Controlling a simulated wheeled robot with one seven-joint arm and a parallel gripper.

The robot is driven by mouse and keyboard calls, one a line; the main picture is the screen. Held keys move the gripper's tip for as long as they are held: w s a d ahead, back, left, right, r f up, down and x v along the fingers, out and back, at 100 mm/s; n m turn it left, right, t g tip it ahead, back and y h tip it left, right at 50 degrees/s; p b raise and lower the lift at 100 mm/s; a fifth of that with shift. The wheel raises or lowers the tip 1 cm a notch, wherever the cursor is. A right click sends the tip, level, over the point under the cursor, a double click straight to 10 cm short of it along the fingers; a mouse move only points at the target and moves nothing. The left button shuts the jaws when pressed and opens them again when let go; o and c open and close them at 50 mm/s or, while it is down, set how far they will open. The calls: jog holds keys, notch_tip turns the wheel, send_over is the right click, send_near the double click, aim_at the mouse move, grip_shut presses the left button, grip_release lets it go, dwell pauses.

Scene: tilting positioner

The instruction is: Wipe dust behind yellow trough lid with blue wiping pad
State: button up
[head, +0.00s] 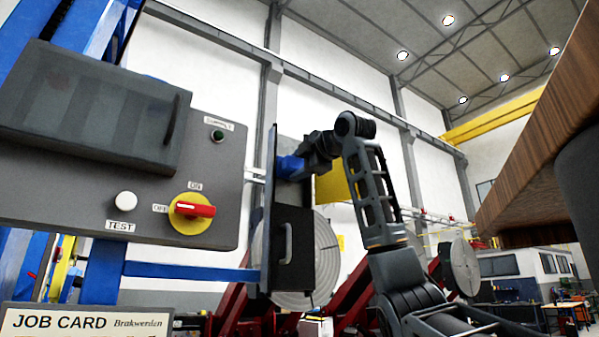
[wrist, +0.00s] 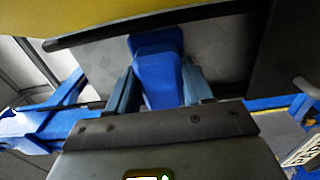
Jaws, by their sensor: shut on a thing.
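My gripper (head: 304,163) is shut on the blue wiping pad (head: 288,168), at the upper part of a dark upright panel in the head view. In the wrist view the pad (wrist: 156,62) sits between the two fingers and reaches over a grey surface (wrist: 95,65) with faint paler patches, which may be dust. I cannot tell whether the pad touches it. The yellow lid (head: 336,183) is raised, just right of and below my gripper in the head view. Its yellow face (wrist: 110,16) fills the upper left of the wrist view, with a dark edge beneath.
A black door with a handle (head: 287,243) is below the pad. A grey control box (head: 150,180) with a red switch (head: 195,209) and a dark hinged cover (head: 90,108) stands at left. A wooden top (head: 540,140) juts in at upper right.

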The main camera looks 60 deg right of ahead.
jog(key=shift+r, duration=3.1)
jog(key=shift+w+d+f+b, duration=0.1)
jog(key=shift+f+b, duration=0.6)
jog(key=shift+f, duration=0.45)
jog(key=shift+w+f+b, duration=0.1)
jog(key=shift+f+b, duration=0.6)
jog(key=shift+f, duration=0.45)
jog(key=shift+s+f+b, duration=0.2)
jog(key=shift+f+b, duration=2.1)
jog(key=shift+f, duration=1.3)
jog(key=shift+w+a+r+p, duration=0.2)
jog(key=shift+w+a+p, duration=0.05)
jog(key=shift+a+p, duration=0.15)
notch_tip(320, 180, up, 4)
jog(key=p, duration=0.4)
jog(key=shift+w+d, duration=0.1)
jog(key=shift+d, duration=0.05)
jog(key=shift+r+p, duration=0.85)
jog(key=shift+c, duration=0.4)
jog(key=shift+r+p, duration=0.5)
jog(key=shift+r, duration=2.4)
